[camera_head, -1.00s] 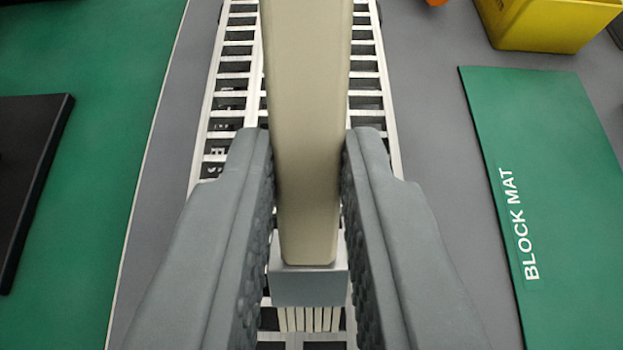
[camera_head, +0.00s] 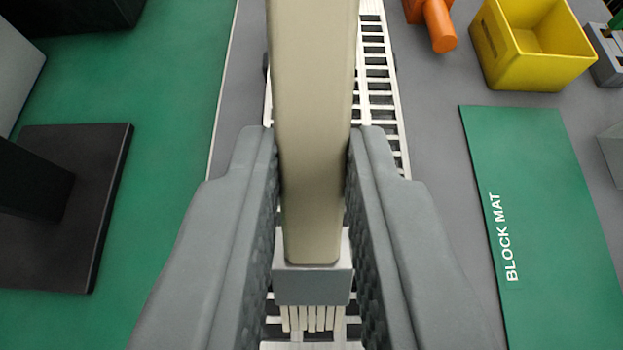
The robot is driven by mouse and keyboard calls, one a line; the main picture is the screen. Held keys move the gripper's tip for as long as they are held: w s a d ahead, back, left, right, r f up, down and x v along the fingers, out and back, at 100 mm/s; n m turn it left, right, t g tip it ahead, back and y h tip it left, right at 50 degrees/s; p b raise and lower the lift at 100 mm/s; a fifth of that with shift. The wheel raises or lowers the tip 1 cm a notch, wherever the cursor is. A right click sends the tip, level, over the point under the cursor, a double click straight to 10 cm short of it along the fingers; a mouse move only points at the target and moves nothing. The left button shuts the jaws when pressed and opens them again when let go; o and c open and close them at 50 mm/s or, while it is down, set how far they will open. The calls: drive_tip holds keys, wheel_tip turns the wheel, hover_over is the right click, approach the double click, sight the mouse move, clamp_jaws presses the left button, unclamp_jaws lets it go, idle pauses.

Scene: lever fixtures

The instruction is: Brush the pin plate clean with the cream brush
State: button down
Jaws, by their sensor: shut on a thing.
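The cream brush (camera_head: 312,130) is upright in the picture, between the two grey fingers of my gripper (camera_head: 312,165). My gripper is shut on its cream handle. A grey metal collar (camera_head: 312,286) and pale bristles (camera_head: 311,318) show at its lower end. A pale slatted rack (camera_head: 385,95) with dark gaps lies behind and below the brush. The brush and fingers hide much of it. I cannot tell whether the bristles touch it. I do not see a clearly recognisable pin plate.
A green mat marked BLOCK MAT (camera_head: 545,220) lies at right. A yellow bin (camera_head: 530,45), an orange object (camera_head: 438,25) and grey blocks stand at upper right. A black base with a post (camera_head: 75,240) stands on the green surface (camera_head: 175,100) at left.

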drive_tip(key=shift+r, duration=0.9)
